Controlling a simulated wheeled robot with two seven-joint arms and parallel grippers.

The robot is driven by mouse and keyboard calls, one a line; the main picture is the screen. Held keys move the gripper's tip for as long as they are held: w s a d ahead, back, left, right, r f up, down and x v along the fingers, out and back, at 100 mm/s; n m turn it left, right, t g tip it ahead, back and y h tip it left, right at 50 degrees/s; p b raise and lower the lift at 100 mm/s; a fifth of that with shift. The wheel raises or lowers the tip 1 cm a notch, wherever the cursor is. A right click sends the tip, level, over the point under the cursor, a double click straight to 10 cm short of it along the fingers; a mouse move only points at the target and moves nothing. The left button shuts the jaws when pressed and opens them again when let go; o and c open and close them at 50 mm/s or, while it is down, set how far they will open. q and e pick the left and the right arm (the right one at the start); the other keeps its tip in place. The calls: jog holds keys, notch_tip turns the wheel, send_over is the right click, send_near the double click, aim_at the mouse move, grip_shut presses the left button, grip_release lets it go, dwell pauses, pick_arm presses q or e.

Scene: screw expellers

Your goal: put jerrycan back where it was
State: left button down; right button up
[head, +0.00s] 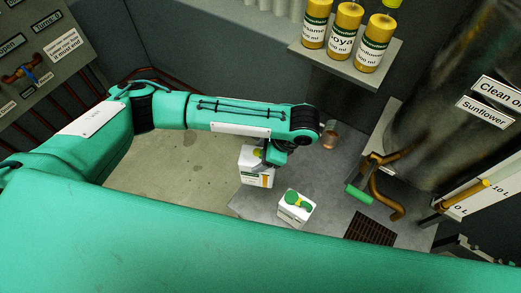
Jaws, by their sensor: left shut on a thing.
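A white jerrycan (256,177) with a green and orange label hangs or stands at the left edge of the grey metal platform (335,185). My left gripper (266,158) reaches it from above and is shut on it; the fingers and the top of the jerrycan are partly hidden by the wrist. I cannot tell whether its base touches anything. A second white jerrycan (295,213) with a green cap stands on the platform, just right of and nearer than the held one. My right gripper does not show.
A copper-coloured cup (329,138) stands behind the gripper. A tap with a green handle (359,194) and brown pipes juts from the steel tank (460,70) at right. A shelf (345,62) holds yellow bottles. A dark grate (369,229) lies at the front right.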

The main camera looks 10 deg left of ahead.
pick_arm(q)
notch_tip(320, 180, down, 9)
jog(key=shift+r+b, duration=0.2)
jog(key=shift+b, duration=0.65)
jog(key=shift+f, duration=1.15)
notch_tip(320, 180, down, 2)
jog(key=shift+f+p, duration=0.1)
jog(key=shift+p, duration=0.2)
jog(key=shift+f, duration=0.7)
jog(key=shift+c, duration=1.4)
grip_release()
jog(key=shift+f, duration=0.1)
